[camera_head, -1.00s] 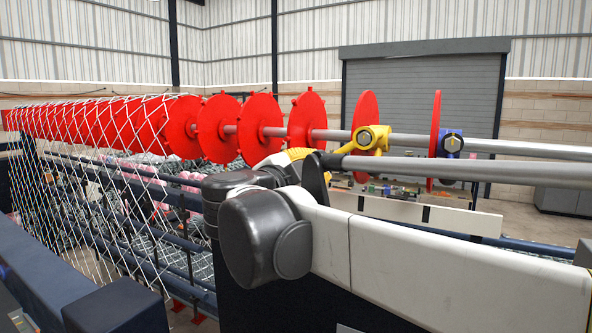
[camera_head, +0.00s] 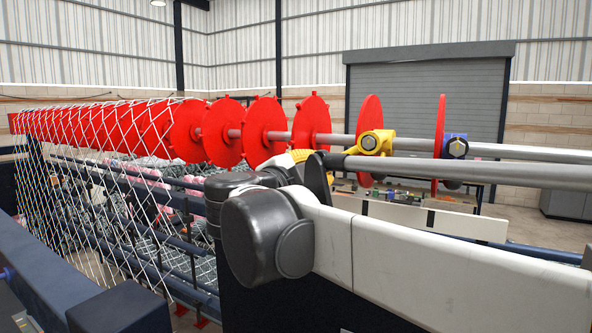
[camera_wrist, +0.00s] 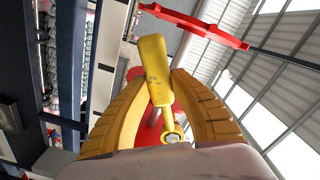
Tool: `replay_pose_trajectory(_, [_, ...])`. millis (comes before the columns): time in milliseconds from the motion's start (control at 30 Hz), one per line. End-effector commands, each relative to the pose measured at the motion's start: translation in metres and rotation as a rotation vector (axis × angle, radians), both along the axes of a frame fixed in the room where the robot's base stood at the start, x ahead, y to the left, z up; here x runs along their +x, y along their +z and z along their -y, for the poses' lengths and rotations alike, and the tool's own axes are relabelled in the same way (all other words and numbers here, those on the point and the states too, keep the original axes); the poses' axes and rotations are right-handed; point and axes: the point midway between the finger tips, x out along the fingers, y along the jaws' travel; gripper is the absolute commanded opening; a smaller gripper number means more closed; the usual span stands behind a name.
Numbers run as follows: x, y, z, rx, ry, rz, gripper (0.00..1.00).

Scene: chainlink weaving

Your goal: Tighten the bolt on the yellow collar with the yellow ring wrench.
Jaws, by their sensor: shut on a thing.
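The yellow collar (camera_head: 383,137) sits on the upper grey shaft beside a red disc in the head view, with a dark bolt head (camera_head: 369,143) facing me. In the wrist view, my gripper (camera_wrist: 158,80), with two curved yellow fingers, is shut on the yellow ring wrench (camera_wrist: 153,60). A small yellow ring around a pale bolt-like centre (camera_wrist: 173,138) shows between the fingers; I cannot tell whether it is the wrench's ring end or the collar. In the head view, my gripper (camera_head: 300,155) is left of the collar, mostly hidden behind my arm, and the wrench is not clearly visible.
A blue collar (camera_head: 455,146) with its own bolt sits farther right on the shaft, by another red disc (camera_head: 439,125). Several red discs (camera_head: 264,130) line the shaft to the left. White chainlink mesh (camera_head: 110,190) hangs at left. A nearer grey rod (camera_head: 480,172) crosses at right.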

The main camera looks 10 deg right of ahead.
Motion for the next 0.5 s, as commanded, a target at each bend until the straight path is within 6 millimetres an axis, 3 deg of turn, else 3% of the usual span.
replay_pose_trajectory(500, [-0.024,0.0,-0.018,0.0,0.001,0.0,0.0])
